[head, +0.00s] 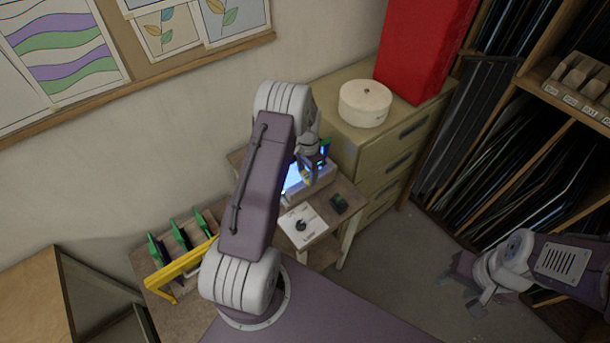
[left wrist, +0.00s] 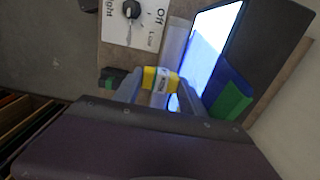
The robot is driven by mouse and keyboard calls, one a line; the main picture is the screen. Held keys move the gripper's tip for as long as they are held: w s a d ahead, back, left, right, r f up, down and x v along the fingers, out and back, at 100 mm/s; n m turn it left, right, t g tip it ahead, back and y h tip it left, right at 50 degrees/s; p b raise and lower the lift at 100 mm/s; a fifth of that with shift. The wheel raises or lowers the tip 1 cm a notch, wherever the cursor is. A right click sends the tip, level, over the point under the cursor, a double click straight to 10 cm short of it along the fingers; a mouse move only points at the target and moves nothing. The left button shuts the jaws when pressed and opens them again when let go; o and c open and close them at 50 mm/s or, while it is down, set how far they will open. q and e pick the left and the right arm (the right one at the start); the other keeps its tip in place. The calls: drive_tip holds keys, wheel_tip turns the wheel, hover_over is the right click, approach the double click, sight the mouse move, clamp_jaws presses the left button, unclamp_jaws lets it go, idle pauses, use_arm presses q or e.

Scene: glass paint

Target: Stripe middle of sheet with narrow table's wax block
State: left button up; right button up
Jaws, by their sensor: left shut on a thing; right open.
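My left gripper (head: 311,172) is over the lit panel (head: 292,179) on the narrow table (head: 348,189). In the left wrist view its fingers (left wrist: 155,88) are shut on a yellow wax block (left wrist: 148,77) with a pale label. The block is beside the glowing white panel (left wrist: 212,40), near its edge; I cannot tell whether it touches. No separate sheet can be told apart from the bright surface, and my arm hides part of it. My right gripper (head: 476,284) is open and empty over the floor at the right.
A white control plate with a black knob (head: 302,225) and a small dark green block (head: 339,203) are on the table. A blue and green thing (left wrist: 230,97) is at the panel's far side. A drawer cabinet (head: 352,132) stands behind; a rack with a yellow bar (head: 180,267) is left.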

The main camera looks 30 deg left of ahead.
use_arm(q)
drive_tip(key=shift+s+a+p, duration=0.2)
drive_tip(key=shift+s+a, duration=0.1)
drive_tip(key=shift+s, duration=0.3)
drive_tip(key=shift+s+a+p, duration=0.2)
drive_tip(key=shift+s+a, duration=0.05)
drive_tip(key=shift+s, duration=0.3)
drive_tip(key=shift+s+a, duration=0.15)
drive_tip(key=shift+s, duration=0.45)
drive_tip(key=d, duration=0.1)
drive_tip(key=s+d, duration=0.1)
drive_tip(key=d, duration=0.1)
drive_tip(key=s+d, duration=0.1)
drive_tip(key=d, duration=0.1)
drive_tip(key=shift+s+d+p, duration=0.1)
drive_tip(key=shift+d+p, duration=0.15)
drive_tip(key=shift+p, duration=0.15)
drive_tip(key=shift+f, duration=0.1)
